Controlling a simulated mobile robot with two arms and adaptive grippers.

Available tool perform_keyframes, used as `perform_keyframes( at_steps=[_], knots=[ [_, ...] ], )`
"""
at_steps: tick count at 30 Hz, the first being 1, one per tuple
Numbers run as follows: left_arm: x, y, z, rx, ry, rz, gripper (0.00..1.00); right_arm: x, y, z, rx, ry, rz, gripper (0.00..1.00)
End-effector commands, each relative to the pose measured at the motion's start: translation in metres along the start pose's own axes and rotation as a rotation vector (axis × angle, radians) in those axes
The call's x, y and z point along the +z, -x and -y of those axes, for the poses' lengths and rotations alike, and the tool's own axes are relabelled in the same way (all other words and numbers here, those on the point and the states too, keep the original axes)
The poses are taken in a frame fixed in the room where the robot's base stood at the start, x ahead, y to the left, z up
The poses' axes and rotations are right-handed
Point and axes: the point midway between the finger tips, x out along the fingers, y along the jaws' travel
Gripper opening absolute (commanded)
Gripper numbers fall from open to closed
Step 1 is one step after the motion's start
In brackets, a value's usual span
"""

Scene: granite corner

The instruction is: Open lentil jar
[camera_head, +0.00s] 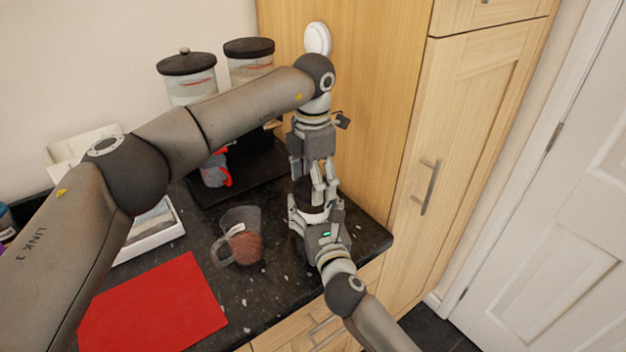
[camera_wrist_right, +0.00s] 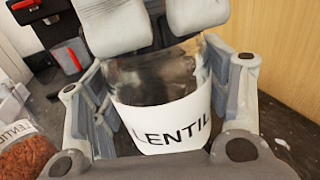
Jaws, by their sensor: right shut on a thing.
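The lentil jar is a clear glass jar (camera_wrist_right: 160,85) with a white label reading "LENTIL" in the right wrist view. It stands upright between the fingers of my right gripper, which is shut on it. In the head view the right gripper (camera_head: 318,213) is near the counter's right end, and the jar is mostly hidden by both grippers. My left gripper (camera_head: 322,180) comes down from above, directly over the jar. Its pale finger pads (camera_wrist_right: 150,20) show at the jar's top in the right wrist view. Whether they grip the lid is unclear, as the lid is largely hidden.
A red mat (camera_head: 155,305), a red-handled mug (camera_head: 214,170) and black-lidded canisters (camera_head: 188,65) are farther left or behind. A wooden cabinet (camera_head: 340,100) stands close on the right.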

Motion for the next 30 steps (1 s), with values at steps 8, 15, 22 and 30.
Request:
perform_keyframes(
  at_steps=[8, 15, 22, 30],
  knots=[
    [-0.0003, 0.0000, -0.0001, 0.001, 0.434, -0.001, 0.40, -0.0029, 0.0003, 0.0007, -0.002, 0.000, -0.006, 0.03],
    [-0.0002, 0.0001, 0.0000, 0.000, 0.812, -0.001, 0.40, -0.0030, 0.0003, 0.0007, -0.002, 0.000, -0.006, 0.03],
    [-0.0001, 0.0003, 0.0002, 0.000, 1.174, -0.002, 0.40, -0.0030, 0.0003, 0.0007, -0.002, 0.000, -0.006, 0.03],
    [-0.0001, 0.0005, 0.0003, 0.000, 1.601, -0.002, 0.40, -0.0030, 0.0003, 0.0007, -0.002, 0.000, -0.006, 0.03]
  ],
)
